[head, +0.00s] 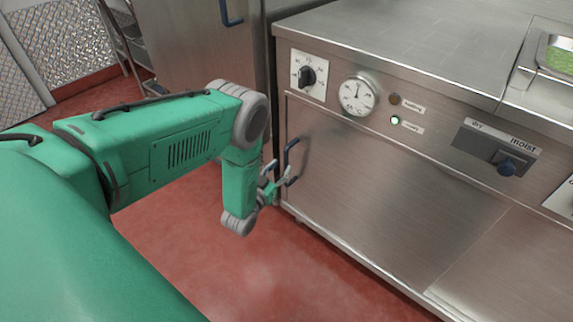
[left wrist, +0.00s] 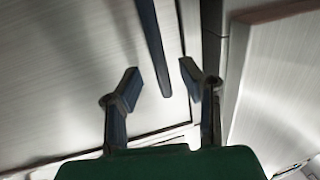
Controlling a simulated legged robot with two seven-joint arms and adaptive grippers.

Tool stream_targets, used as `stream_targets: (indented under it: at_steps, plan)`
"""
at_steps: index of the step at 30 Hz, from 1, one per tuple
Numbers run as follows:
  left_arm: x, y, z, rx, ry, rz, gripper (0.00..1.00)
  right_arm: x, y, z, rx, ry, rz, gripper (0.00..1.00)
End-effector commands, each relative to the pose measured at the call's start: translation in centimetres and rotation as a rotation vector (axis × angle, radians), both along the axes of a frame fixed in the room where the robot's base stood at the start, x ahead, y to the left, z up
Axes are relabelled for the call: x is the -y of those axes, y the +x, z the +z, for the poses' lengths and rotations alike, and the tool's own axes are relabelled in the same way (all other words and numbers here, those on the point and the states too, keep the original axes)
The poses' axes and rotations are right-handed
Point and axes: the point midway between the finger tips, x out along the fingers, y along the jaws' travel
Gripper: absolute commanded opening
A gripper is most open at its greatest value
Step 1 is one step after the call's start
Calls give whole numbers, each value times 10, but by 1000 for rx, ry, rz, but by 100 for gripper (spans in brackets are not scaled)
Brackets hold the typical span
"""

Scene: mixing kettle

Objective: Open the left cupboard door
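The left cupboard door (head: 370,190) is a brushed steel panel on the front of the counter, and it looks closed. Its dark blue bar handle (head: 291,152) stands upright near the door's left edge. My left gripper (head: 280,178) is at the handle's lower part, with its fingers apart. In the left wrist view the handle (left wrist: 152,45) runs down from the top, and its end lies between the open fingertips of the left gripper (left wrist: 160,78) as seen there. I cannot tell whether the fingers touch it. My right gripper is out of view.
Above the door are a black knob (head: 307,76), a round gauge (head: 357,96) and a dry/moist slider (head: 507,165). Another steel cabinet (head: 205,45) with a blue handle stands behind. The red floor (head: 270,280) in front is clear.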

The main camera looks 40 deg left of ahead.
Motion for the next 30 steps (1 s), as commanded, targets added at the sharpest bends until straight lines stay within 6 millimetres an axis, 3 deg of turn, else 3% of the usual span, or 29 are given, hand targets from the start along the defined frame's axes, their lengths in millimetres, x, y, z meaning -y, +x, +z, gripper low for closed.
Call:
stream_targets:
  at_steps: [7, 19, 22, 30]
  plan:
    - [-4, 34, -1, 2, 0, 0, 34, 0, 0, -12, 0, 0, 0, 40]
    - [-4, 40, 0, -1, 0, 0, 34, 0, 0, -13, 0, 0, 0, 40]
    - [-4, 40, 0, -1, 0, 0, 0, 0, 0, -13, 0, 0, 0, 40]
    - [-4, 40, 0, -1, 0, 0, 0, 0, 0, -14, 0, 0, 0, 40]
